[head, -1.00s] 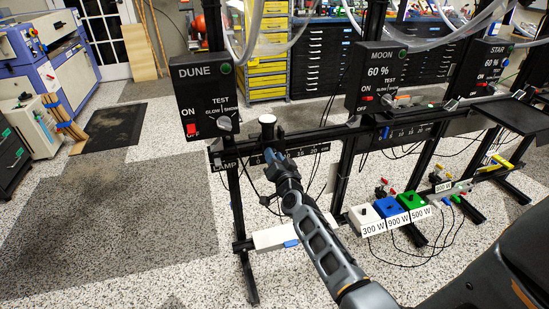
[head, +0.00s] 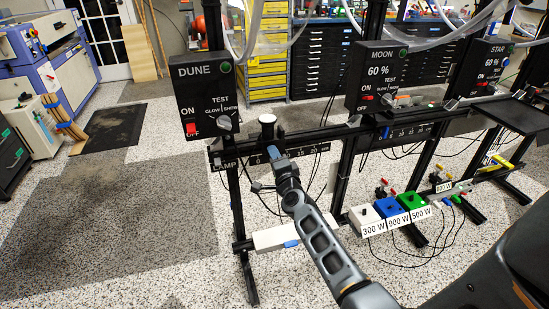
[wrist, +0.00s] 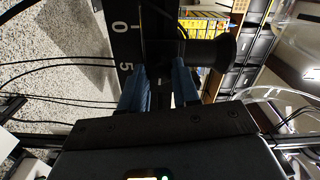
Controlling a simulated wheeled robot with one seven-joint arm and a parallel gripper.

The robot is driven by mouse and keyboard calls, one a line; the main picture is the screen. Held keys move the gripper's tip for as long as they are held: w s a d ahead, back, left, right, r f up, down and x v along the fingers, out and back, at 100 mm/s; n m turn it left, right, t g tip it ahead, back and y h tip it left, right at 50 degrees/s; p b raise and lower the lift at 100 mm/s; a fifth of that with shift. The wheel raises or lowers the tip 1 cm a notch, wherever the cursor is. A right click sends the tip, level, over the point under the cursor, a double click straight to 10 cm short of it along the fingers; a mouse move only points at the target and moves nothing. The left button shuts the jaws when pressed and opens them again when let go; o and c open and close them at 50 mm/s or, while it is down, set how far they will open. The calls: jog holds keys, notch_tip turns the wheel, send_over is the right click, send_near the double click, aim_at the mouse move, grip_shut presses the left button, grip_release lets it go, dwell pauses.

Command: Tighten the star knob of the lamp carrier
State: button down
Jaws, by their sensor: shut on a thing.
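The lamp carrier (head: 267,121) stands on the scale rail under the DUNE box, near the rail's left end. It is a dark upright post with a pale round top. In the wrist view the carrier (wrist: 222,50) is a dark flared cylinder to the right of the fingers. My gripper (head: 272,152) reaches up to the front of the rail, just below the carrier. In the wrist view its blue fingers (wrist: 161,78) are shut on a dark part between them, the star knob, which is mostly hidden by the fingers and in shadow.
The scale rail (head: 318,149) runs rightward with printed numbers. The DUNE control box (head: 205,95) is above. A white box (head: 280,238) sits on the lower bar. White, blue (head: 388,207) and green wattage blocks stand to the right. Cables hang behind my arm.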

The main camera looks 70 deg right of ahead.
dwell(0.3)
jog(key=c, duration=0.8)
grip_release()
jog(key=shift+p+v, duration=0.6)
jog(key=shift+v, duration=3.3)
